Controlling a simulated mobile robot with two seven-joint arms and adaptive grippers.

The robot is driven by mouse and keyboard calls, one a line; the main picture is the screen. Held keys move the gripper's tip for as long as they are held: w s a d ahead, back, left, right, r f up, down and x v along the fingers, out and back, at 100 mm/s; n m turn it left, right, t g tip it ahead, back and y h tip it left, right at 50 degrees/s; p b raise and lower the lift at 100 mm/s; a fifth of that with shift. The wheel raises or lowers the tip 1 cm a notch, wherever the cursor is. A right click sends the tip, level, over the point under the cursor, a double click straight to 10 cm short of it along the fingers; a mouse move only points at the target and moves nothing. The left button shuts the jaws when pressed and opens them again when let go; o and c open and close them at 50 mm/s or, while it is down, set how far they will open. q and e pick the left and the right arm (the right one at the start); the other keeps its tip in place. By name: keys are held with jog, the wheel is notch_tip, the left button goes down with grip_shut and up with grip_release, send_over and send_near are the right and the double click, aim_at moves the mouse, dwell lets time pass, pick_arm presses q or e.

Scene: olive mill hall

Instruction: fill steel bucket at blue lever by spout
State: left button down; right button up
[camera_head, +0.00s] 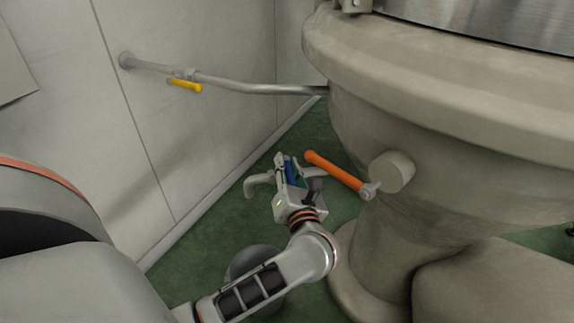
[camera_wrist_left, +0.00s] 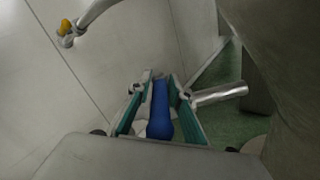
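The blue lever (camera_head: 290,171) stands between the fingers of my left gripper (camera_head: 288,165). In the left wrist view the blue lever (camera_wrist_left: 160,112) lies lengthwise between the two teal-padded fingers, with a narrow gap at each side. My left gripper is open around it. A grey bent spout (camera_head: 255,185) sticks out just left of the gripper. The steel bucket (camera_head: 247,260) is on the green floor below the spout, largely hidden behind my left forearm; its contents cannot be seen. My right gripper is not in view.
An orange lever (camera_head: 335,172) sits close right of the gripper, by a round stub (camera_head: 391,171) on the big stone-coloured vat (camera_head: 440,130). A wall pipe (camera_head: 235,85) carries a yellow lever (camera_head: 185,86).

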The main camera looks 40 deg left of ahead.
pick_arm(q)
jog(key=shift+s+a+r+m+t+h, duration=0.1)
jog(key=shift+s+a+m+t+h, duration=0.1)
jog(key=shift+m+t+h, duration=0.45)
jog(key=shift+a+m+t+h+p, duration=0.1)
jog(key=shift+m+t+h+p, duration=0.2)
jog(key=shift+m+t+h, duration=0.35)
jog(key=shift+t+h, duration=0.5)
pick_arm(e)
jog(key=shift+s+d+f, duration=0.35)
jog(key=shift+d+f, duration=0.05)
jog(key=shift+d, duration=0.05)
pick_arm(q)
jog(key=c, duration=2)
grip_release()
jog(key=shift+c, duration=0.2)
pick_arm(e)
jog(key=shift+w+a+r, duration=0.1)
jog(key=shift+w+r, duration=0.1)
pick_arm(q)
jog(key=shift+s, duration=0.1)
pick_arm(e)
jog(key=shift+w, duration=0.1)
pick_arm(q)
jog(key=v, duration=1.2)
